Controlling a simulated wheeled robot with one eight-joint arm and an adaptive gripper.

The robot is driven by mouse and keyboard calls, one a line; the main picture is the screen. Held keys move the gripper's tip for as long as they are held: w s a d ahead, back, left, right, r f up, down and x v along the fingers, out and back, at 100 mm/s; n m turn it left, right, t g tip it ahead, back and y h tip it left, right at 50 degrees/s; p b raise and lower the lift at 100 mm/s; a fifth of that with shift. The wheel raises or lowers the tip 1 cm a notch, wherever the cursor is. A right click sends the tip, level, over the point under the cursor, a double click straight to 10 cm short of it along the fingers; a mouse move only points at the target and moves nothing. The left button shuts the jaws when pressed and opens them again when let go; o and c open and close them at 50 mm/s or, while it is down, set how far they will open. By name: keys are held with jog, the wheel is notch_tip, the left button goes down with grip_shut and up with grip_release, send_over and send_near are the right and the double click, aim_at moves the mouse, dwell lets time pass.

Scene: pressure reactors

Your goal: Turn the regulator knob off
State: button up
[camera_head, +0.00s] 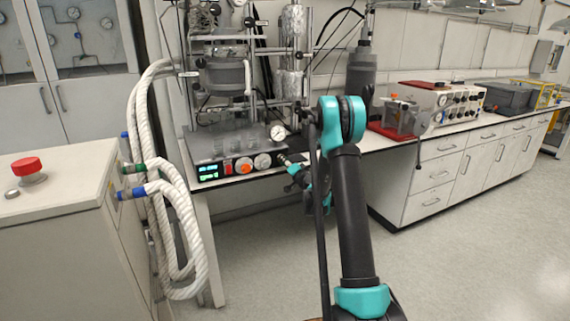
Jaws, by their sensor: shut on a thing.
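A reactor control unit (207,172) stands on the bench at left centre, with a green lit display and a row of knobs along its front. A red knob (227,168), an orange knob (244,165) and a pale round knob (262,161) show on it. My gripper (285,160) is at the right end of this row, beside the pale knob. It is shut on a knob there, small in the picture and mostly hidden by the fingers. My teal and black arm hides part of the gripper. Which way the held knob points cannot be told.
A pressure gauge (278,132) sits just above my gripper. Reactor vessels (226,75) and metal rods rise behind the unit. Thick white hoses (170,215) hang at left beside a white cabinet (60,230) with a red button. The floor (460,265) at right is clear.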

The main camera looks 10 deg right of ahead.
jog(key=n, duration=0.4)
jog(key=shift+n, duration=2.5)
jog(key=o, duration=1.2)
jog(key=shift+c, duration=0.2)
jog(key=shift+s+d, duration=0.1)
jog(key=v, duration=1.2)
